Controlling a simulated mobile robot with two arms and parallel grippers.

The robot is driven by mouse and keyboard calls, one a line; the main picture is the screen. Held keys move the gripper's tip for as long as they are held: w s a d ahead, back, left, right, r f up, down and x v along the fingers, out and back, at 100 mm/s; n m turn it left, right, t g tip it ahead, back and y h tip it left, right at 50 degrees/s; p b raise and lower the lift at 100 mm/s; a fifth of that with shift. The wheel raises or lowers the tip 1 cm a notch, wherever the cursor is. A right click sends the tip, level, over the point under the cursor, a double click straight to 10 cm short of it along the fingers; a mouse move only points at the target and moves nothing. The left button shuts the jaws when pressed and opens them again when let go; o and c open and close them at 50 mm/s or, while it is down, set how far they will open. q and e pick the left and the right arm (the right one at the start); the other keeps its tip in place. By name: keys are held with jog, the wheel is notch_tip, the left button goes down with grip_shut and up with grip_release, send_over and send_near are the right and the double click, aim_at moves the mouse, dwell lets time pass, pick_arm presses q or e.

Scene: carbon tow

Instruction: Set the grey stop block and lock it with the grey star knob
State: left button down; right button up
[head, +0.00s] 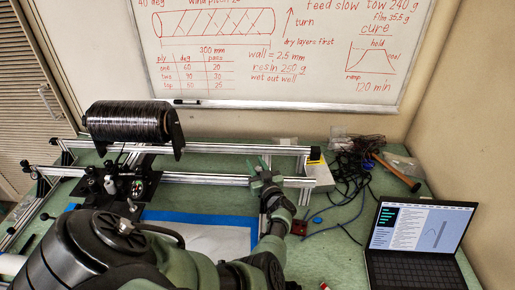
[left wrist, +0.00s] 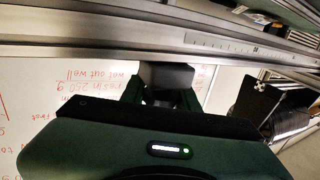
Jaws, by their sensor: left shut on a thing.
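My left gripper (head: 266,174) is at the front aluminium rail (head: 215,180), right of the carriage. In the left wrist view its two dark green fingers (left wrist: 164,92) are shut on a grey block (left wrist: 167,74), which I take to be the grey stop block. The block is close against the rail (left wrist: 110,52); I cannot tell whether it is seated on it. A scale strip (left wrist: 225,43) shows on the rail beside it. In the head view the block is mostly hidden by the gripper. I cannot make out the grey star knob. My right gripper is not in view.
A black tow spool (head: 128,122) stands above the carriage (head: 125,185) at the left. A laptop (head: 420,240), a hammer (head: 397,172) and tangled dark cables (head: 352,165) are at the right. A blue-bordered white sheet (head: 205,232) lies in front of the rail.

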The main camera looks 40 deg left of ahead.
pick_arm(q)
jog(key=shift+a+r+n+g+y+b, duration=0.2)
jog(key=shift+r+n+g+y+b, duration=0.15)
jog(key=shift+n+g+b, duration=0.3)
jog(key=shift+r, duration=0.1)
jog(key=c, duration=1.1)
grip_release()
jog(key=shift+s, duration=0.1)
jog(key=shift+d+f, duration=0.1)
jog(key=shift+f, duration=0.15)
